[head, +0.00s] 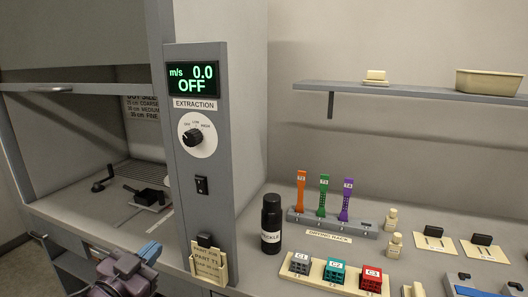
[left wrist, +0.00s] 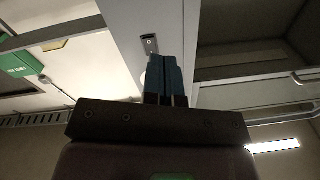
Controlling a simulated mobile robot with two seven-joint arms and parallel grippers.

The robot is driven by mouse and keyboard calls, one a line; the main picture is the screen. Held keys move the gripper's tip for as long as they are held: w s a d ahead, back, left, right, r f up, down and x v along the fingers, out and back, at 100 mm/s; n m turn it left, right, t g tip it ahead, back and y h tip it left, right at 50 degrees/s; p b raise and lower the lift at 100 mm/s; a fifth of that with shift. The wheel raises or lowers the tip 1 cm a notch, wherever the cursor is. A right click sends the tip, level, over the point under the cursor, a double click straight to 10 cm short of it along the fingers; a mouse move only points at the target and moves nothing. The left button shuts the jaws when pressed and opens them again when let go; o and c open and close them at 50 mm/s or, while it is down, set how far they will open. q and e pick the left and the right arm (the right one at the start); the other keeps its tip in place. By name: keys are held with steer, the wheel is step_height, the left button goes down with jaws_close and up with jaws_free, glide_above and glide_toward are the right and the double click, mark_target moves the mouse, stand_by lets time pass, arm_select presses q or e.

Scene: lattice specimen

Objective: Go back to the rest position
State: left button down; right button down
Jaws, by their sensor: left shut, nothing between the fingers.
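My left gripper (head: 149,251) shows at the bottom left of the head view, with purple arm links and blue fingers. It is shut and empty, in front of the bench's front edge and left of the grey control post (head: 199,230). In the left wrist view its two blue fingers (left wrist: 165,78) are together and point up toward the pale post, with nothing between them. My right gripper is in neither view.
A fume hood with a raised sash (head: 70,87) stands at left. The post carries a display (head: 193,78) reading OFF and a dial (head: 194,137). A black bottle (head: 271,222), drying rack (head: 332,225) and block tray (head: 333,286) stand on the bench. A shelf (head: 420,94) is above.

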arm_select(q)
steer(key=s+a+f+n+g+y, duration=0.1)
steer(key=s+f+n+g+y, duration=0.1)
steer(key=s+f, duration=0.4)
steer(key=s+a+f+n+g+y, duration=0.2)
steer(key=s+f, duration=0.5)
steer(key=f, duration=0.7)
steer(key=s+a+f+n+g+y, duration=0.1)
steer(key=s+a+f+n+y, duration=0.1)
steer(key=s+f, duration=0.4)
step_height(320, 180, down, 5)
steer(key=shift+s+g, duration=0.35)
steer(key=shift+g, duration=0.05)
